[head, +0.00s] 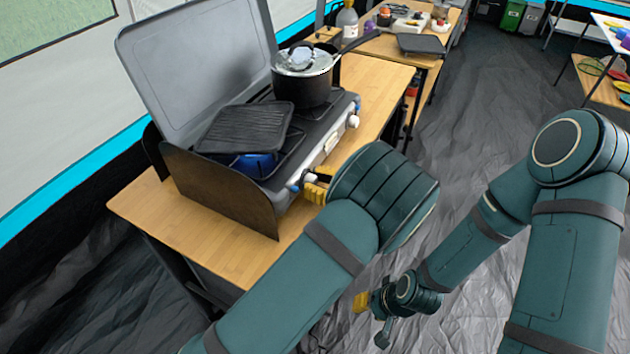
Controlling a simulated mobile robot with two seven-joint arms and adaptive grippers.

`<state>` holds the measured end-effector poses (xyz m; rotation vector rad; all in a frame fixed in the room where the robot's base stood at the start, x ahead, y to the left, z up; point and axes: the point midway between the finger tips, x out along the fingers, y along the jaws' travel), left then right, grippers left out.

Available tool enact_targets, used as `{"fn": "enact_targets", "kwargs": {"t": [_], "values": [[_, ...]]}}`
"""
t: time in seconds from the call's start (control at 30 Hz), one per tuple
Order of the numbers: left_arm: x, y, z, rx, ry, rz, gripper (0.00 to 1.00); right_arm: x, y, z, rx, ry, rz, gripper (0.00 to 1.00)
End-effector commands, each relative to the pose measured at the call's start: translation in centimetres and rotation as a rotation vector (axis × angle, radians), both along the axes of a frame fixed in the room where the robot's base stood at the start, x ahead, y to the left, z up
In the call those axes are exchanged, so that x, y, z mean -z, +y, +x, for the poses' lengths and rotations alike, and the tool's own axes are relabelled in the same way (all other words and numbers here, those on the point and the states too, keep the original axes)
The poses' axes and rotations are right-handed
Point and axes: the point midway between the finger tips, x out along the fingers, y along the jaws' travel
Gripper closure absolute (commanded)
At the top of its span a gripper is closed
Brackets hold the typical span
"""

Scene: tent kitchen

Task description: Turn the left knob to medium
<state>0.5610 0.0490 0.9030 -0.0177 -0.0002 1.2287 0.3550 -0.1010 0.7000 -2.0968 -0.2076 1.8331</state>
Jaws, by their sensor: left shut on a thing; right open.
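A camping stove (330,155) with its grey lid raised stands on a wooden table. My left gripper (310,185) is at the near end of the stove's front panel, its yellow fingers shut on the left knob (294,187). The knob is mostly hidden by the fingers, so its setting cannot be read. The right knob (353,121) is white and free at the far end of the panel. My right gripper (366,308) is open and low over the floor, apart from the table; its fingers are partly hidden.
A black griddle (245,128) sits over the near burner, with a blue patch (256,164) under it. A black lidded pot (303,88) stands on the far burner. A brown windscreen panel (215,190) stands at the near side. The table (195,240) is bare in front.

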Motion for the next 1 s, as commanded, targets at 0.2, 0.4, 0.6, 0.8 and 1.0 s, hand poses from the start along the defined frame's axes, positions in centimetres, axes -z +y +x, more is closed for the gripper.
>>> {"fn": "enact_targets", "kwargs": {"t": [0.2, 0.4, 0.6, 0.8, 1.0], "values": [[-0.13, 0.09, 0.03, 0.0, -0.163, -0.063, 1.0, 0.05, 0.0, -0.01, 0.0, 0.0, 0.0, 0.64], [-0.15, 0.13, 0.0, 0.0, -0.304, -0.121, 1.0, 0.1, -0.01, 0.01, 0.0, 0.0, 0.0, 0.64], [-0.16, 0.14, -0.02, 0.001, -0.409, -0.165, 1.0, 0.14, 0.0, 0.02, 0.0, -0.001, 0.0, 0.64], [-0.17, 0.19, -0.01, 0.0, -0.472, -0.191, 1.0, 0.16, 0.0, 0.04, 0.0, -0.001, 0.0, 0.64], [-0.19, 0.21, -0.01, -0.001, -0.495, -0.2, 1.0, 0.16, -0.01, 0.04, 0.0, -0.001, 0.0, 0.64]]}}
